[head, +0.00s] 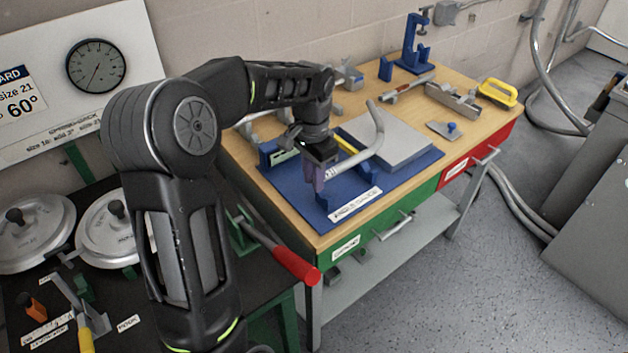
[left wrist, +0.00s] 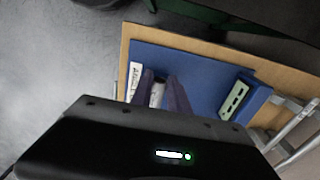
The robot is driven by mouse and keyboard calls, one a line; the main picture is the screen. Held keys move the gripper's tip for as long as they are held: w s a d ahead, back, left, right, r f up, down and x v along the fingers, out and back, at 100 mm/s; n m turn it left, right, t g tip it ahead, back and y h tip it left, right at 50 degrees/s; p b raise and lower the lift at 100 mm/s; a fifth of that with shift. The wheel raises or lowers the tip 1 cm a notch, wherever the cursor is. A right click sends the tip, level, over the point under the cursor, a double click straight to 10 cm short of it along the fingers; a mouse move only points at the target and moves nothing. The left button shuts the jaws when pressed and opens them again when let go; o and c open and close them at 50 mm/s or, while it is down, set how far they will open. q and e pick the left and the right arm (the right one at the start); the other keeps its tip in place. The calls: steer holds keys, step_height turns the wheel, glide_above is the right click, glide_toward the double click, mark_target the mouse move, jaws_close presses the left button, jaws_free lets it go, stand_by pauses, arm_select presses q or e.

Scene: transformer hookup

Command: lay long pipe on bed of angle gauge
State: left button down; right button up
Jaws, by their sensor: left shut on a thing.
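The long pipe (head: 364,151) is a grey tube with an upturned bend; its free end points up and back in the head view. My left gripper (head: 318,180) is shut on the pipe near its straight end, over the blue mat. In the left wrist view a short piece of the pipe (left wrist: 157,95) shows between my fingers (left wrist: 165,92). Low blue supports (head: 350,186) stand under and beside the pipe, seemingly the angle gauge's bed; I cannot tell whether the pipe touches them. A blue block with a pale green face (left wrist: 236,100) stands nearby. My right gripper is not in view.
The blue mat (head: 308,204) bears a grey plate (head: 390,139) behind the pipe. A red handle (head: 296,266) juts out beside my left arm.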

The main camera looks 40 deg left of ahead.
mark_target(313, 211)
arm_select(q)
steer(key=shift+f+b, duration=0.15)
steer(key=shift+b, duration=0.25)
steer(key=shift+f+b, duration=1.25)
steer(key=shift+f, duration=0.6)
steer(key=c, duration=1.2)
jaws_free()
steer(key=shift+s, duration=0.1)
steer(key=shift+s+r+b, duration=0.1)
steer(key=shift+r+b, duration=0.2)
steer(key=shift+r, duration=3.6)
